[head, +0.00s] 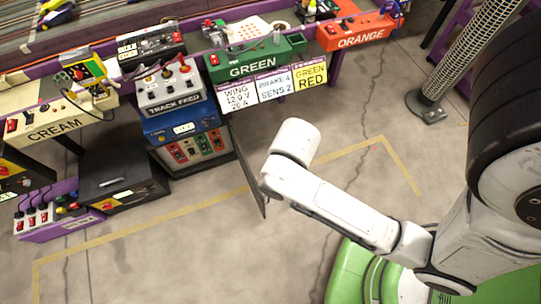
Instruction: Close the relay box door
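The relay box (160,160) stands on the floor below the track table, under the blue unit and the TRACK FEED box. Its open front shows a grey panel (180,152) with red and green switches. Its door (247,172) is a thin dark panel, swung wide open from the right side and seen nearly edge-on. My white arm reaches in from the right, and its bent end lies just right of the door in the picture. I cannot tell whether the arm touches the door. My gripper's fingers do not show.
A black case (122,180) and a purple switch box (50,218) sit on the floor left of the relay box. The GREEN (255,65) and ORANGE (358,32) control boxes are on the table edge. A metal mesh post (465,55) stands right. Taped floor in front is clear.

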